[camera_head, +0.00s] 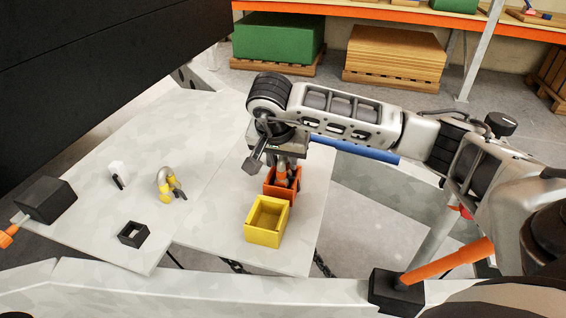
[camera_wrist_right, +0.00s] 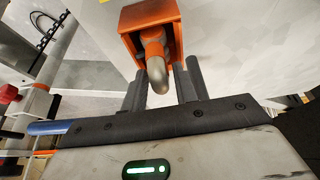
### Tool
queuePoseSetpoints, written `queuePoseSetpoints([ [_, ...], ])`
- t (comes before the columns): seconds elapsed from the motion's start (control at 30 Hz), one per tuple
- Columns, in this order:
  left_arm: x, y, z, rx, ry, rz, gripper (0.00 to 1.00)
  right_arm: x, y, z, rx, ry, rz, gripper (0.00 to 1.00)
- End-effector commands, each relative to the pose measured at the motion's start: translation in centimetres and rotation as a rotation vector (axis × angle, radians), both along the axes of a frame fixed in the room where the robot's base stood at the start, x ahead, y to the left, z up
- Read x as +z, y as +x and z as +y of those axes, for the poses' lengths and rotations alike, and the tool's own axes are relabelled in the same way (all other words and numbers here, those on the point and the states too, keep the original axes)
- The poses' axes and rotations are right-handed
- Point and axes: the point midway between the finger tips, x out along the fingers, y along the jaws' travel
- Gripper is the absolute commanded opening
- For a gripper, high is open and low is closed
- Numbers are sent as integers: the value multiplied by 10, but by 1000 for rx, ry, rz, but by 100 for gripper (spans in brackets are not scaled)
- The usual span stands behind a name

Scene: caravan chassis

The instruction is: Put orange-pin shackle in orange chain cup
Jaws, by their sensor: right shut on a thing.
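The orange chain cup (camera_head: 291,190) stands on the pale plate, behind the yellow cup; it also shows in the right wrist view (camera_wrist_right: 173,22). My right gripper (camera_head: 285,172) points down at the cup. In the right wrist view my right gripper (camera_wrist_right: 164,88) is shut on the orange-pin shackle (camera_wrist_right: 157,72). The shackle's grey rounded end is towards the fingers, and its orange part is within the outline of the cup's opening. Whether it touches the cup's floor or walls I cannot tell. My left gripper is not in view.
The yellow cup (camera_head: 267,237) stands close in front of the orange one. A yellow-pin shackle (camera_head: 165,181), a small white-and-black item (camera_head: 118,171), a black square ring (camera_head: 133,235) and a black block (camera_head: 46,200) lie to the left. The plate between is clear.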

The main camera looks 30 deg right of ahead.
Motion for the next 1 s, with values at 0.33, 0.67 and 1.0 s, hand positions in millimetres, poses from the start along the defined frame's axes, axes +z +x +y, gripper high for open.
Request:
queuePoseSetpoints([
  [0.33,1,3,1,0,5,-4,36,-14,0,0,-2,1,-4,0],
  [0.67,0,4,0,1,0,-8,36,-18,0,0,-2,0,-1,38],
  [1.0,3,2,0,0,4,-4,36,5,-4,6,0,3,-6,38],
])
